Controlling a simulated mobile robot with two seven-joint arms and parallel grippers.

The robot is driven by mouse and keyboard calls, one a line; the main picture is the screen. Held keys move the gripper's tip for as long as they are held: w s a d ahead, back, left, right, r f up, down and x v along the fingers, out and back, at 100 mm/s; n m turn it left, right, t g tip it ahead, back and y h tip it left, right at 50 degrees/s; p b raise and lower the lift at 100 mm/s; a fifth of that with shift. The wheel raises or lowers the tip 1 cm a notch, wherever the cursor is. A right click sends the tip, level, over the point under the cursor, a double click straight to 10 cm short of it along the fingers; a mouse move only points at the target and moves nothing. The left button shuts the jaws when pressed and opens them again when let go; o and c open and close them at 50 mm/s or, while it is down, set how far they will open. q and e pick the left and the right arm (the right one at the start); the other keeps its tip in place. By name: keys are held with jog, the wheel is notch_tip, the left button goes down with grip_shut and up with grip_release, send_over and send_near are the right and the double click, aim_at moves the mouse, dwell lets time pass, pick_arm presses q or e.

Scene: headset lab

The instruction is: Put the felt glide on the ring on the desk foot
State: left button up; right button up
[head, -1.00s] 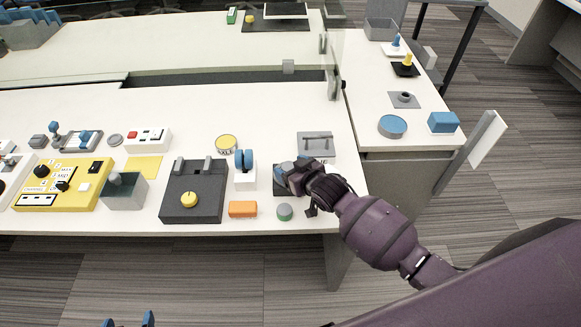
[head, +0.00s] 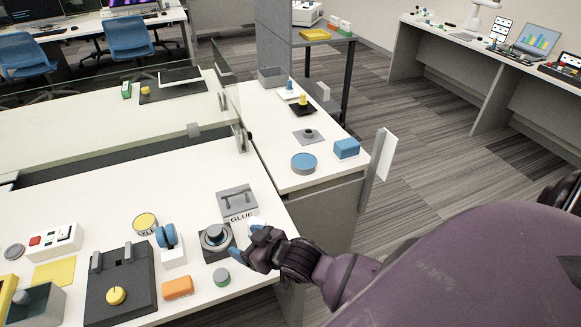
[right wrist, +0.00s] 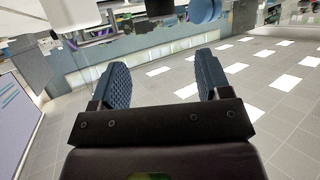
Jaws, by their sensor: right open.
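My right gripper (head: 246,243) is open at the right front of the white desk, just right of a black square base (head: 230,251) with a grey round ring-like piece (head: 214,235) on it. In the right wrist view its two blue ribbed pads (right wrist: 163,85) stand wide apart with nothing between them. A small grey disc with a green top (head: 221,277) lies in front of the base. I cannot tell for sure which piece is the felt glide or the desk foot. My left gripper is out of view.
A grey block marked GLUE (head: 237,201) stands behind the base. An orange block (head: 178,288), a blue-wheeled white stand (head: 171,247) and a black box with a yellow knob (head: 120,285) are to its left. The side desk holds a blue round tin (head: 303,163) and a blue box (head: 346,148).

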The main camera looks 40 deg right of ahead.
jog(key=s+d+f+m+h, duration=0.1)
jog(key=s+d+f+h, duration=0.1)
jog(key=s, duration=0.6)
jog(key=s+d+f+m+g+h, duration=0.1)
jog(key=s+d+f+h, duration=0.1)
jog(key=s+d+f, duration=0.3)
jog(key=s, duration=0.2)
jog(key=shift+s, duration=0.35)
